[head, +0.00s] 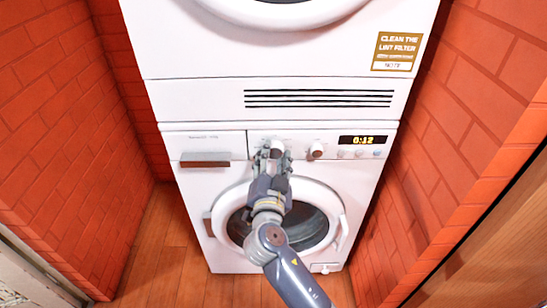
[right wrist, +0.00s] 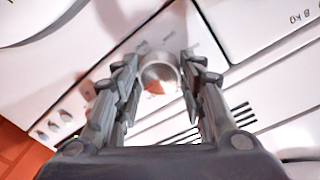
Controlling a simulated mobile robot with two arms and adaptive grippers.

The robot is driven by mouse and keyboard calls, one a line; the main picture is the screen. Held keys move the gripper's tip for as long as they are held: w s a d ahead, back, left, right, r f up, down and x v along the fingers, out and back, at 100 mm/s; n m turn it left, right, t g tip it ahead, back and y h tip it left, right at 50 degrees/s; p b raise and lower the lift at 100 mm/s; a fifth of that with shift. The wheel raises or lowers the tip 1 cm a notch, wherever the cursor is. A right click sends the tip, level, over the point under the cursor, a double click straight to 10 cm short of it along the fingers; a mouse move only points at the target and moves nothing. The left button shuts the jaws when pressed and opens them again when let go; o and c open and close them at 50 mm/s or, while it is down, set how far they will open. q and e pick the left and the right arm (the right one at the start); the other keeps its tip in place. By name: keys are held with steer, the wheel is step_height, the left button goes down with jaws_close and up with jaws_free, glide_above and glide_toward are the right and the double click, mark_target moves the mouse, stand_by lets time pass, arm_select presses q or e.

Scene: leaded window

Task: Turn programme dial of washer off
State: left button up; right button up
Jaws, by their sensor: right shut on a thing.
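The white washer (head: 335,263) is the lower of two stacked machines, with its controls along its top front. Its round silver programme dial (right wrist: 158,73) sits between the two fingers of my right gripper (right wrist: 160,78) in the right wrist view. In the head view my right gripper (head: 273,152) reaches up from the lower right to the dial and covers most of it. It is shut on the dial. A reddish patch shows on the dial's face, but I cannot read its setting. My left gripper is not in view.
A second knob (head: 316,150) and a display (head: 363,140) reading 0:12 are right of the dial. A drawer with a brown handle (head: 205,160) is to the left. The round door (head: 325,195) is below. Orange brick walls (head: 60,110) flank both sides closely.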

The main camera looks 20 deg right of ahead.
steer(key=n+b, duration=0.2)
steer(key=n, duration=0.3)
steer(key=shift+f, duration=0.15)
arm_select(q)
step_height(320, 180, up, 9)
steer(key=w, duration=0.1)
arm_select(e)
steer(key=n, duration=0.2)
steer(key=shift+d+n+t+b, duration=0.1)
steer(key=shift+n+t+b, duration=0.2)
steer(key=shift+n+b, duration=0.1)
steer(key=n, duration=0.3)
steer(key=shift+d+n+y, duration=0.1)
steer(key=shift+n+y, duration=0.2)
steer(key=shift+n, duration=0.6)
steer(key=shift+n+p, duration=0.5)
steer(key=shift+n, duration=0.5)
steer(key=n+p, duration=0.1)
steer(key=n, duration=0.2)
steer(key=shift+s+t, duration=0.1)
steer(key=shift+t, duration=0.3)
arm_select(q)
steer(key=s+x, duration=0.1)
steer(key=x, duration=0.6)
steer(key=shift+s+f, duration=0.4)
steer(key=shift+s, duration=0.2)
arm_select(e)
steer(key=shift+n+y, duration=0.3)
steer(key=shift+n, duration=0.4)
